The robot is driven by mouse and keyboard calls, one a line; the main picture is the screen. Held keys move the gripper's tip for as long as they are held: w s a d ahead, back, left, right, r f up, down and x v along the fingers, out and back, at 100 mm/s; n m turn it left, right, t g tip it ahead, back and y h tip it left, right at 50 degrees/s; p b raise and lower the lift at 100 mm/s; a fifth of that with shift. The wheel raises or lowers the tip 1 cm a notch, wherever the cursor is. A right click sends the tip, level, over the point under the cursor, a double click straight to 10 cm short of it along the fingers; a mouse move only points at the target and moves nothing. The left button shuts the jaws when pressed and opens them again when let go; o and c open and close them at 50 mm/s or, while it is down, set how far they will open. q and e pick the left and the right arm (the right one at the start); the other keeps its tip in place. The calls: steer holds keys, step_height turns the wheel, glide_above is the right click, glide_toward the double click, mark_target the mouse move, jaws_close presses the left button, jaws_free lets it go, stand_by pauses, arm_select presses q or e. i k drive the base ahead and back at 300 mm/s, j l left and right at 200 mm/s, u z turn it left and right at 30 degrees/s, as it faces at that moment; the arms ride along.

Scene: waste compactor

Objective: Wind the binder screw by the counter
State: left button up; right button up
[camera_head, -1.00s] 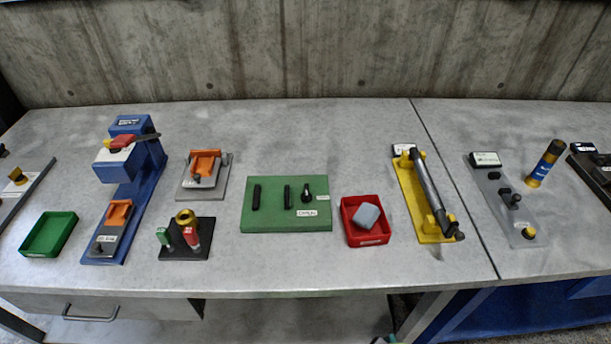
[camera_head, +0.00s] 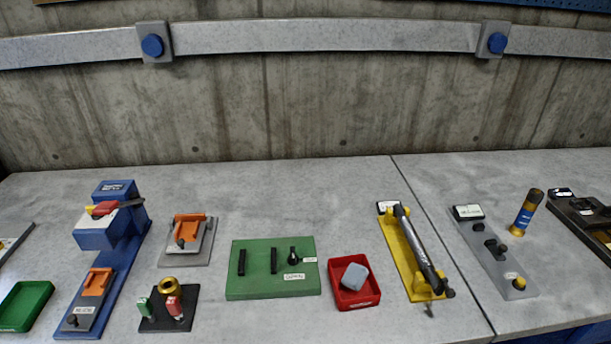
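Neither of my grippers is in view. No part is plainly marked as the binder screw, and I cannot tell which one it is. A grey plate (camera_head: 500,262) on the right part of the bench carries a small black-and-white display box (camera_head: 468,212) at its far end, which may be a counter. Black knobs (camera_head: 496,248) stand on its middle and a yellow button (camera_head: 519,283) is near its front. A yellow base (camera_head: 407,262) to its left carries a dark bar (camera_head: 420,250) and a similar small box (camera_head: 388,207).
A green board (camera_head: 262,286) with black parts lies mid-bench, beside a red tray (camera_head: 345,298) holding a grey block (camera_head: 355,276). A blue machine (camera_head: 108,236) and green tray (camera_head: 22,305) are at left. A blue-and-gold cylinder (camera_head: 526,212) stands right. A bench seam (camera_head: 440,240) runs front to back.

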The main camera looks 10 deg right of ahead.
mark_target(438, 286)
steer(key=k+l+z, duration=0.15)
steer(key=z, duration=0.95)
